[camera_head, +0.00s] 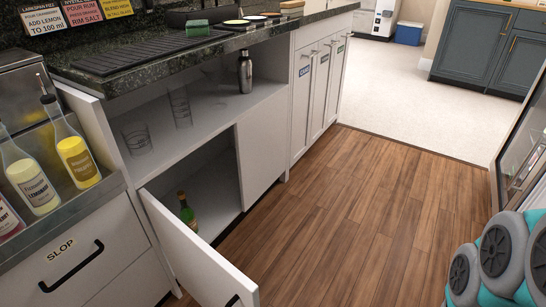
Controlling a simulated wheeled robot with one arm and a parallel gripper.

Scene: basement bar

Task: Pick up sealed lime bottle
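A green bottle (187,212) with a red or orange top stands inside the open lower cabinet (215,190), partly hidden by the cabinet's open door. Its label is not readable, so I cannot tell for sure that it is the lime bottle. Several bottles stand in the metal rail at the left. A bottle with a pale yellow label (33,182) and one with a yellow label (77,158) have dark pourers on top. A third bottle with a red label (8,218) is cut off at the left edge.
The white cabinet door (200,255) stands open, out over the wooden floor (360,210). The shelf above holds clear glasses (180,106) and a metal shaker (245,72). The dark counter (180,55) overhangs it.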

